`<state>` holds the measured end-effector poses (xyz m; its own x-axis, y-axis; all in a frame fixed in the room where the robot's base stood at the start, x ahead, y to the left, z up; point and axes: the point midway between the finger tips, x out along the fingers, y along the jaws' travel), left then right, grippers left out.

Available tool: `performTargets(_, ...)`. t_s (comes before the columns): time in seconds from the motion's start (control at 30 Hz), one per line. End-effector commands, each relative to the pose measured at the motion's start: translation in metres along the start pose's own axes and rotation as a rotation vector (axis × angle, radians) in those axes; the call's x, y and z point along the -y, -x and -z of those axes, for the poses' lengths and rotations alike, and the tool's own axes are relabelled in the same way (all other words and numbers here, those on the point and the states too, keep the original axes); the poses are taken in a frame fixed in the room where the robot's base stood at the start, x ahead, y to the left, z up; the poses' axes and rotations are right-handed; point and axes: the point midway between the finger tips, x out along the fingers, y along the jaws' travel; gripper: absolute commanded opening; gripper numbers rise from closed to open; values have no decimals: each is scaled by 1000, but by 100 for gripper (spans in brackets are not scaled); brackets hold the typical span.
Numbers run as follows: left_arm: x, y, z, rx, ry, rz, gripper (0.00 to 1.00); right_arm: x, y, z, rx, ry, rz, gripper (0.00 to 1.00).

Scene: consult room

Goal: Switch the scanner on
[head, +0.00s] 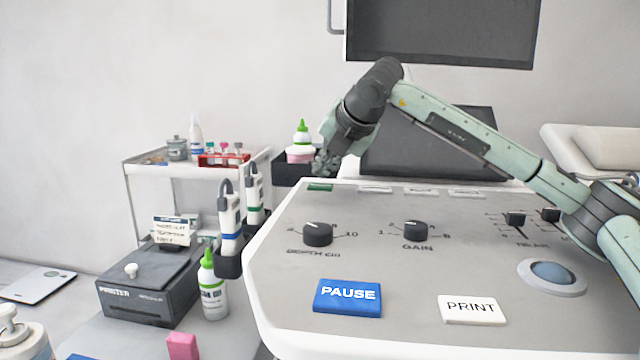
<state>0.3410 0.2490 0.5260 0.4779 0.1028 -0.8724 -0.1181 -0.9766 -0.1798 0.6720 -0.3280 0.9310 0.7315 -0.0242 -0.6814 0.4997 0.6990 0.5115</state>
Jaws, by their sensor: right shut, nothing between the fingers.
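The scanner's grey control panel (370,275) fills the lower right of the head view. Along its back edge is a row of small keys; the leftmost is a green key (320,187), and the others, such as the white key (375,189), are pale. A dark screen (425,150) stands behind the panel, partly hidden by my right arm. My right gripper (324,166) is shut and empty, pointing down just above and behind the green key. I cannot tell whether it touches the key. My left gripper is not in view.
The panel carries a blue PAUSE button (347,298), a white PRINT button (472,310), knobs (318,234), sliders and a trackball (552,273). Probes (230,225) and a gel bottle (212,290) stand left, near a printer (150,285) and a cart (150,172). Another dark monitor (440,30) hangs above.

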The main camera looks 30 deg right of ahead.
Motion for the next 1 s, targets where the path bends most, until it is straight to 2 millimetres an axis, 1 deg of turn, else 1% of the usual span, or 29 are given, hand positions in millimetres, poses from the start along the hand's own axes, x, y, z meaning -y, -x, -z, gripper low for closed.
performTargets(0.03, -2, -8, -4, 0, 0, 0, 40, 8, -16, 13, -19, 1, 11, 0)
performTargets(0.47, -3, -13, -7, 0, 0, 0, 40, 11, -20, 15, -19, -1, 12, 0)
performTargets(1.0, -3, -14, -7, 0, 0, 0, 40, 11, -20, 15, -19, -2, 12, 0)
